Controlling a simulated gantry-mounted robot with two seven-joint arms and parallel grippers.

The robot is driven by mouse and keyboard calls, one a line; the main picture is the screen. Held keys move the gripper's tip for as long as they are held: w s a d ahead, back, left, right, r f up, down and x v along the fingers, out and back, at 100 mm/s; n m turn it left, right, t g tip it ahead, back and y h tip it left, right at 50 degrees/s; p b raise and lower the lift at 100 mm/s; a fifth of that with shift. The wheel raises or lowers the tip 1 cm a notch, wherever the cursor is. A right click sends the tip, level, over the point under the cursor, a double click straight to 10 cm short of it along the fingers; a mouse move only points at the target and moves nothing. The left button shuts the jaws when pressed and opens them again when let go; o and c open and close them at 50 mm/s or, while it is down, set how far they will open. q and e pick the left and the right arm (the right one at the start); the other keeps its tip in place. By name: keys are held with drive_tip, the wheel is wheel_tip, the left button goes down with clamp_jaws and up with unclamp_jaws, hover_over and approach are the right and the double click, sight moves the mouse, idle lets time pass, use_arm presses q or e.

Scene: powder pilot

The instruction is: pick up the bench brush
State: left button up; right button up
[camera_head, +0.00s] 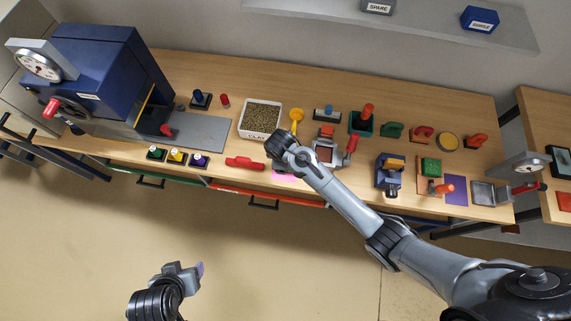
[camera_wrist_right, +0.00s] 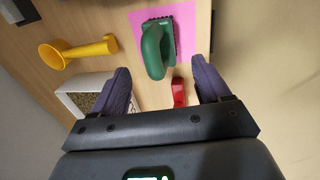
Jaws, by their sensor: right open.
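A green tool with an arched handle (camera_wrist_right: 153,50) and a dark base stands on a pink mat (camera_wrist_right: 183,15) in the right wrist view; it may be the bench brush, but I cannot see bristles clearly. My right gripper (camera_wrist_right: 160,70) is open and empty, its two purple fingers either side of the line to the handle. In the head view my right wrist hides this tool, and only an edge of the pink mat (camera_head: 283,177) shows. My left gripper (camera_head: 198,270) is low at the left, away from the bench; its finger gap is unclear.
A white tub of granules (camera_head: 243,129), a yellow scoop (camera_head: 297,115) and a red tool (camera_head: 245,163) lie around the right gripper. A blue press (camera_head: 110,75) fills the left end.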

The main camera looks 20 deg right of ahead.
drive_tip(key=shift+w+f, duration=0.15)
drive_tip(key=shift+f, duration=0.65)
drive_tip(key=shift+w+d+f, duration=0.15)
drive_tip(key=shift+f, duration=0.9)
drive_tip(key=shift+w+d+f, duration=0.1)
drive_tip(key=shift+d+f, duration=0.05)
drive_tip(key=shift+f, duration=0.9)
drive_tip(key=c, duration=1.2)
drive_tip(key=shift+r, duration=0.1)
